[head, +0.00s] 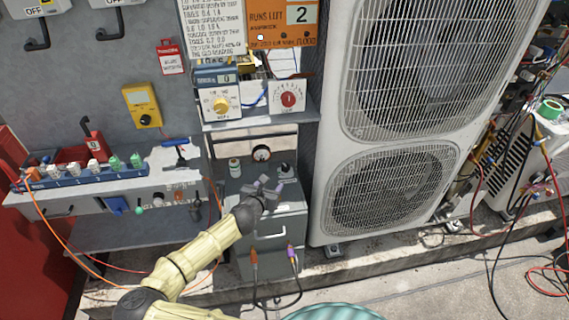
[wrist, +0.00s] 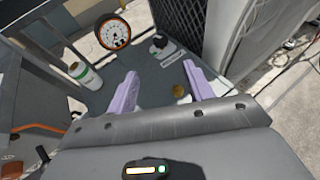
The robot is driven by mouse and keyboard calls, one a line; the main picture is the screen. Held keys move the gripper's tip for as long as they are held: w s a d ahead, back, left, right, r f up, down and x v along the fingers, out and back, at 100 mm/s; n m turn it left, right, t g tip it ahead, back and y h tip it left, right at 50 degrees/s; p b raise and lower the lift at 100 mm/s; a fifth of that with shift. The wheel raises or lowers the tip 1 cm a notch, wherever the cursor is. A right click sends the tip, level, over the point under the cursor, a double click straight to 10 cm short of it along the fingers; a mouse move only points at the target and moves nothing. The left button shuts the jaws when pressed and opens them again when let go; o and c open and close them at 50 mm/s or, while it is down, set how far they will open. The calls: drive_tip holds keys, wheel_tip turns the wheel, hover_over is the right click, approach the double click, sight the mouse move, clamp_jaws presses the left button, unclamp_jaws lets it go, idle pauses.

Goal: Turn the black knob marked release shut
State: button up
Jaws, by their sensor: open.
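The black knob (wrist: 158,44) stands on the grey top of the cabinet in the wrist view, with a small white label beside it, too small to read. In the head view the knob (head: 284,170) is at the right of the cabinet top. My gripper (head: 268,186) is over the cabinet's front part, nearer to me than the knob. In the wrist view its two lilac fingers (wrist: 160,74) are spread apart with nothing between them, and the knob lies beyond their tips. The knob's pointer position cannot be told.
A round gauge (wrist: 115,33) and a white canister with a green band (wrist: 88,77) stand left of the knob. A brass disc (wrist: 182,91) lies near the right finger. The tall condenser (head: 391,190) rises close on the right. A shelf with meters (head: 260,118) overhangs the cabinet's back.

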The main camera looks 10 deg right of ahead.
drive_tip(key=shift+w+f, duration=0.1)
approach(285, 167)
drive_tip(key=x, duration=0.9)
drive_tip(key=shift+d, duration=0.1)
idle(0.4)
drive_tip(key=c, duration=1)
